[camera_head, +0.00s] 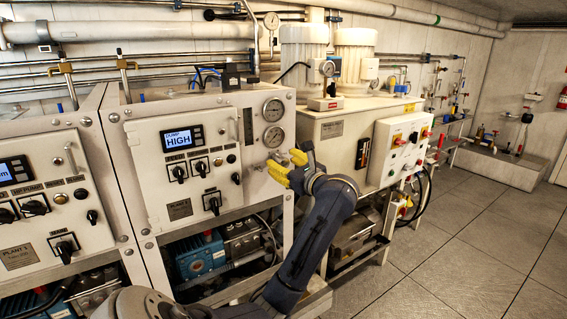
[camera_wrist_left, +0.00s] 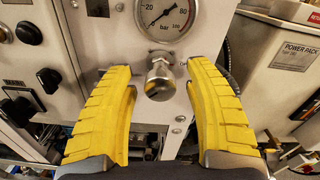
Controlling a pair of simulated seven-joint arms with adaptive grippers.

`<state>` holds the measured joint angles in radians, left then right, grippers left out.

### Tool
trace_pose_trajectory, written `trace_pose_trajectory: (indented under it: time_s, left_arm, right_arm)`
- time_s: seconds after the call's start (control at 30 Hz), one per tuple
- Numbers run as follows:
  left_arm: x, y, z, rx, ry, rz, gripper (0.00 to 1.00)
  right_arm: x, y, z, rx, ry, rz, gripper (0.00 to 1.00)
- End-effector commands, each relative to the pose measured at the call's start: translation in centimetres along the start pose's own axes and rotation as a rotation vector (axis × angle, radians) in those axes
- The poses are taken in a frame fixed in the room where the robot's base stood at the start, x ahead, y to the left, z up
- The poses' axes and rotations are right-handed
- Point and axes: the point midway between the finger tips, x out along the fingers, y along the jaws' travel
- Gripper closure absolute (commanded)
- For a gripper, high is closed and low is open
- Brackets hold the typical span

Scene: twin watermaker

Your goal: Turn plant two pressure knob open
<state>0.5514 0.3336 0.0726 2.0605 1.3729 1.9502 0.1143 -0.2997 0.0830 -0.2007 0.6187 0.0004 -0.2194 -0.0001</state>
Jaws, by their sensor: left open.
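My left gripper (camera_head: 286,163) is in front of that cabinet below the gauges. In the left wrist view its yellow fingers (camera_wrist_left: 160,90) are open, one on each side of the knob, with a gap on both sides. In the head view the gripper hides most of the knob area. My right gripper is not in view.
The plant two panel has a display (camera_head: 181,138) reading DUMP HIGH and several black switches. The plant 1 panel (camera_head: 40,190) is at the left. A power pack cabinet (camera_head: 335,128) stands close on the right. Open floor (camera_head: 470,240) lies at the right.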

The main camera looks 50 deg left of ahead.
Motion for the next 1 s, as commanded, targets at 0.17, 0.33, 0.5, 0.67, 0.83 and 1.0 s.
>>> trace_pose_trajectory:
  time_s: [0.17,0.33,0.5,0.67,0.83,1.0]
  left_arm:
    - [-1.2,0.0,-0.1,-0.002,0.002,-0.001,0.47]
    - [-3.8,-0.1,-0.1,-0.003,0.004,-0.003,0.47]
    - [-6.7,-0.1,-0.1,-0.002,0.004,-0.003,0.47]
    - [-9.1,-0.1,-0.1,-0.001,0.002,-0.003,0.47]
    - [-10.9,0.0,0.0,-0.001,0.001,-0.001,0.47]
    - [-11.8,0.0,0.0,-0.001,0.0,-0.001,0.47]
  right_arm:
    - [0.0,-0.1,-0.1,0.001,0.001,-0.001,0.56]
    - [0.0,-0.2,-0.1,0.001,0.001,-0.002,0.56]
    - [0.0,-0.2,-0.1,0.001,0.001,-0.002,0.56]
    - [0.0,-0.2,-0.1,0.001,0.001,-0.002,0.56]
    - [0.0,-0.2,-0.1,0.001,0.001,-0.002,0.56]
    - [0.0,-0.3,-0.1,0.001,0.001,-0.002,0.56]
